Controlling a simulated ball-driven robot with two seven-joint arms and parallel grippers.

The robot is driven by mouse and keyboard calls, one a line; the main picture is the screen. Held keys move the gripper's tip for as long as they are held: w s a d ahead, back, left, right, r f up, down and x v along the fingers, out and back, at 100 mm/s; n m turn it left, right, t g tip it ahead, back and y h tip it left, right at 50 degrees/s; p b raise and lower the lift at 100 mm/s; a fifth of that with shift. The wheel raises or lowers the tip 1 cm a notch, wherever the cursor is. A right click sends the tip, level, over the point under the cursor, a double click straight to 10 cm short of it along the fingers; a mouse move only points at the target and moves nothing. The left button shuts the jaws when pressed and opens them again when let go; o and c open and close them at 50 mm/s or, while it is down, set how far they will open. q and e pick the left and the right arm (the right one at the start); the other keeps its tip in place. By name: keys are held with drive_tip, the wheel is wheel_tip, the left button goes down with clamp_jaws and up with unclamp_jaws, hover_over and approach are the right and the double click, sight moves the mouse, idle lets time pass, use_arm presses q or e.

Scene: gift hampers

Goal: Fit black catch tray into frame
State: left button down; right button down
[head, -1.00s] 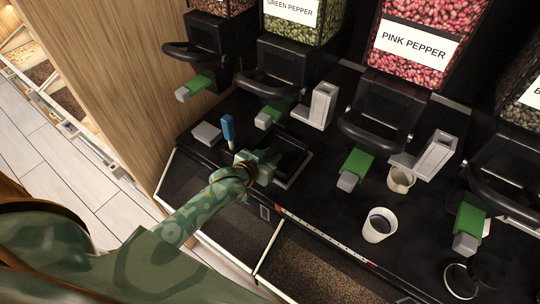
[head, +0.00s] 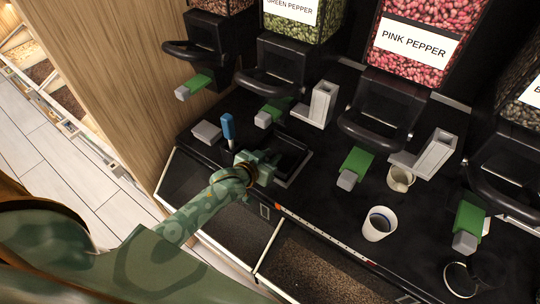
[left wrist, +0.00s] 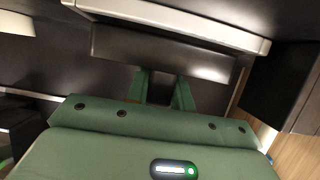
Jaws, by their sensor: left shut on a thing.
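My left gripper (head: 272,166) is shut on the tray's near side. My right gripper is not in view.
A blue-handled tool (head: 228,128) and a grey block (head: 207,132) are left of the tray. A grey chute (head: 321,104) stands close behind right. A white cup (head: 379,224) and a second cup (head: 400,178) stand right. Dispenser handles (head: 271,84) overhang the back.

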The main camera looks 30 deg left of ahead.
use_arm(q)
drive_tip(key=shift+f+b, duration=0.45)
drive_tip(key=shift+f, duration=0.35)
drive_tip(key=c, duration=1.1)
unclamp_jaws()
drive_tip(key=p+v, duration=0.4)
drive_tip(key=v, duration=1.2)
drive_tip(key=shift+s+r, duration=0.1)
drive_tip(key=shift+s, duration=0.05)
